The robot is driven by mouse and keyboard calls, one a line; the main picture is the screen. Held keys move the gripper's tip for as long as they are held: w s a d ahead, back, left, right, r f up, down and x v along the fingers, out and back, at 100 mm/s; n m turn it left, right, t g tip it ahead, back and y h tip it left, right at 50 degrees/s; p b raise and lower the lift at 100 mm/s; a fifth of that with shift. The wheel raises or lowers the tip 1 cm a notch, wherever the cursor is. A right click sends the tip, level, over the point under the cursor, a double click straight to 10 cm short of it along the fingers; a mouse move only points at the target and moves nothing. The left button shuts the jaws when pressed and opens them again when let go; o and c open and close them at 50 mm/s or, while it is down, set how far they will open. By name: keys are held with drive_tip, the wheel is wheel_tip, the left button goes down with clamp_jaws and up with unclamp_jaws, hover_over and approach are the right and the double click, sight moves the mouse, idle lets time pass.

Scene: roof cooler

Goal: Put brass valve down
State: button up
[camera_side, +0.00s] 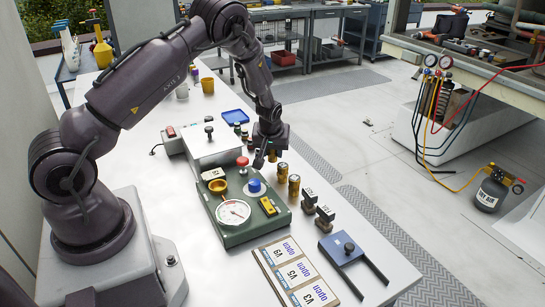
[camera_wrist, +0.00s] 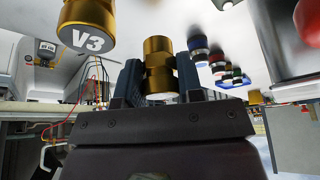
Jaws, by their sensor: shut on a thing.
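My gripper (camera_side: 265,157) is at the far end of a short row of brass valves on the white table. In the wrist view its dark blue fingers (camera_wrist: 160,82) are shut on a brass valve (camera_wrist: 158,68), which shows between them. In the side view the held brass valve (camera_side: 272,156) is mostly hidden by the gripper. I cannot tell whether it touches the table. Two more brass valves stand upright nearby, one nearer the gripper (camera_side: 283,173) and one further right (camera_side: 294,186). A brass valve marked V3 (camera_wrist: 88,28) is close beside my gripper in the wrist view.
A green case (camera_side: 240,222) with a dial gauge (camera_side: 233,212) and a red knob lies left of the valves. Small bottles (camera_side: 243,135) stand behind.

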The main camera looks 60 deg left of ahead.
drive_tip(key=s+d+r, duration=0.8)
drive_tip(key=s+r, duration=0.2)
drive_tip(key=s, duration=0.2)
drive_tip(key=s+a+n+g+y, duration=0.1)
drive_tip(key=s+a+n+g, duration=0.15)
drive_tip(key=s+n, duration=0.5)
drive_tip(key=shift+n+g, duration=0.45)
drive_tip(key=shift+n, duration=0.4)
drive_tip(key=f, duration=0.5)
drive_tip(key=w+f, duration=0.1)
drive_tip(key=f, duration=0.1)
drive_tip(key=shift+w+d+f, duration=0.1)
drive_tip(key=shift+d+f, duration=0.25)
